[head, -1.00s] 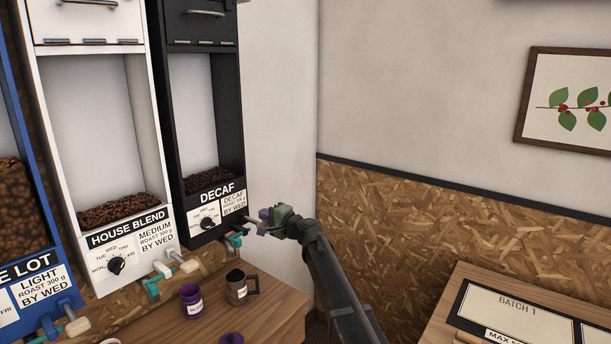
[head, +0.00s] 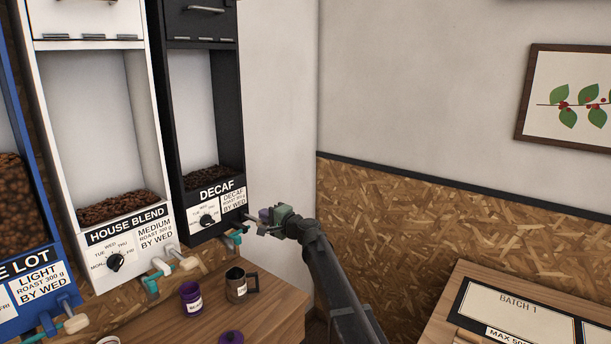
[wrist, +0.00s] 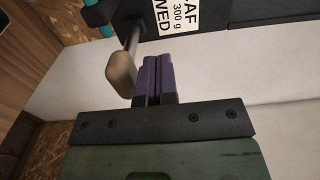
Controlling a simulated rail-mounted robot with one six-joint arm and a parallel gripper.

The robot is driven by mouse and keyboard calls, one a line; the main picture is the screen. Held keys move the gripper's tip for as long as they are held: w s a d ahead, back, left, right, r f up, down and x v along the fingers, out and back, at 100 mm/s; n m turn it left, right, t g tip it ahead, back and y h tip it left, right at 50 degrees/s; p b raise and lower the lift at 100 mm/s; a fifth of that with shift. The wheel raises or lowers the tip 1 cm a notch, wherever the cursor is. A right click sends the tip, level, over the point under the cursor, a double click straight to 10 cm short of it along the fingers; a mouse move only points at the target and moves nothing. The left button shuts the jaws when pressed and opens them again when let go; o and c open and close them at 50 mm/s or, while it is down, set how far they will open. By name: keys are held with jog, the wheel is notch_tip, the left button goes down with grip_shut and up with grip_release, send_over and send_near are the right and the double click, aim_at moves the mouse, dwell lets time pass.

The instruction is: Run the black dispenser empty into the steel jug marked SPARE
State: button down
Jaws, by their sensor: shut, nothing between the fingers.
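The black dispenser (head: 238,130), labelled DECAF, holds a low layer of dark beans (head: 207,176) behind its window. Its teal outlet (head: 234,239) is at the bottom front. A steel-grey jug (head: 235,288) with a handle and a white label stands on the counter below the outlet; the label is too small to read surely. My gripper (head: 259,221) is at the dispenser's lower right front. In the wrist view its purple fingers (wrist: 156,76) are shut together and empty. The dispenser's tan lever knob (wrist: 121,74) is just left of them; whether they touch it I cannot tell.
A purple labelled cup (head: 191,298) stands left of the jug, and another purple item (head: 231,337) is at the counter's front. The white HOUSE BLEND dispenser (head: 155,130) and a blue one (head: 62,291) stand to the left. A board marked BATCH 1 (head: 515,310) lies at right.

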jog(key=shift+f+b, duration=2.5)
jog(key=shift+f, duration=0.1)
jog(key=shift+r, duration=0.1)
dwell(4.8)
notch_tip(320, 180, up, 9)
jog(key=p, duration=0.9)
jog(key=shift+f, duration=0.25)
